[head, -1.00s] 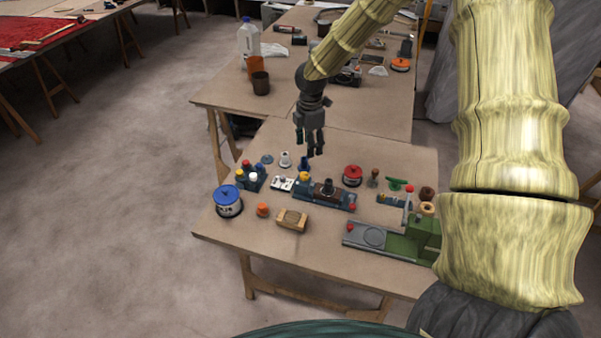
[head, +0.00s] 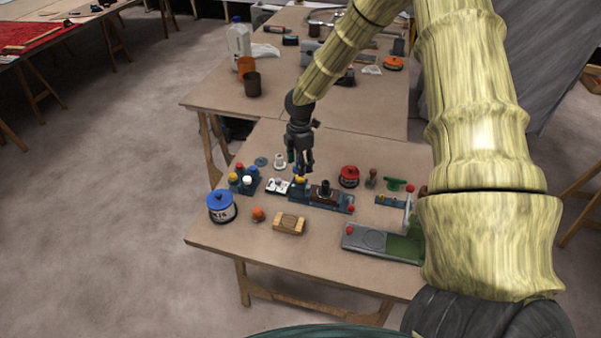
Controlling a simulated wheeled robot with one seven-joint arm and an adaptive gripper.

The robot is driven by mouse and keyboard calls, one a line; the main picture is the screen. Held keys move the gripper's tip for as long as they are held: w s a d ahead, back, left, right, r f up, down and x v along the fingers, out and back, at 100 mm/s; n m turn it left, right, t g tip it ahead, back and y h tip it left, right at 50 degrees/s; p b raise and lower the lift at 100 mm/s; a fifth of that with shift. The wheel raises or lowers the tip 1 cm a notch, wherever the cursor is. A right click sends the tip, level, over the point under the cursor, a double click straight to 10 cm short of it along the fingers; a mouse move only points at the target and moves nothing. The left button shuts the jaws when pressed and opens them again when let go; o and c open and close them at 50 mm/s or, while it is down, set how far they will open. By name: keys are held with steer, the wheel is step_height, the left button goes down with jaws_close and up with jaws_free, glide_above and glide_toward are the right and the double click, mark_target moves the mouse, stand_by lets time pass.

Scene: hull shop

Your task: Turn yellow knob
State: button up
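The yellow knob (head: 300,181) sits on the left end of a long dark blue fixture (head: 328,203). The fixture stands on the near table and also carries a brown block with a black knob (head: 325,187) and a red ball at its right end. My gripper (head: 300,171) points down directly over the yellow knob, with its fingertips at or just above it. The fingers look apart. Whether they touch the knob is too small to tell, and they partly hide the area behind it.
Close by are a white switch plate (head: 278,186), a cluster of coloured caps (head: 244,179), a red-lidded tin (head: 349,177) and a wooden block (head: 289,223). A blue-lidded tin (head: 222,207) stands at the left edge. A green-and-grey device (head: 370,239) lies at right.

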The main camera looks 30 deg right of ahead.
mark_target(300, 179)
steer(key=shift+f+p, duration=0.85)
steer(key=shift+f, duration=2.05)
steer(key=c, duration=1)
